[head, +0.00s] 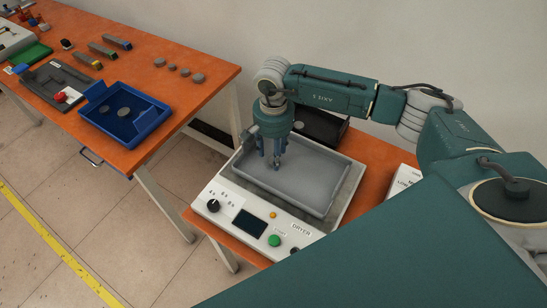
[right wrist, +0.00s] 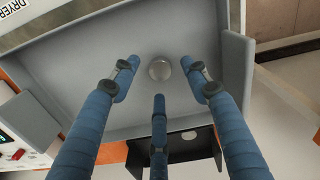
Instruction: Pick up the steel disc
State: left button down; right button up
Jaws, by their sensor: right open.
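A round steel disc (right wrist: 160,69) lies on the floor of the grey tray (right wrist: 80,62) in the right wrist view. In the head view the grey tray (head: 310,190) sits on top of the white dryer (head: 240,215), and I cannot make out the disc there, at or behind my fingers. My right gripper (head: 276,165) points down over the left part of the tray. Its blue fingers (right wrist: 160,80) are spread apart and empty, with the disc between and beyond their tips. I cannot tell the exact height. My left gripper is not in view.
The tray's raised walls surround the fingers. A black object (head: 320,126) stands behind the dryer. On the left table (head: 150,70), a blue bin (head: 152,128) holds discs, and several grey discs (head: 185,72) lie behind it. A floor gap separates both tables.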

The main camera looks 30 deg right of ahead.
jog(key=shift+f, duration=1.05)
grip_shut()
jog(key=shift+r, duration=0.15)
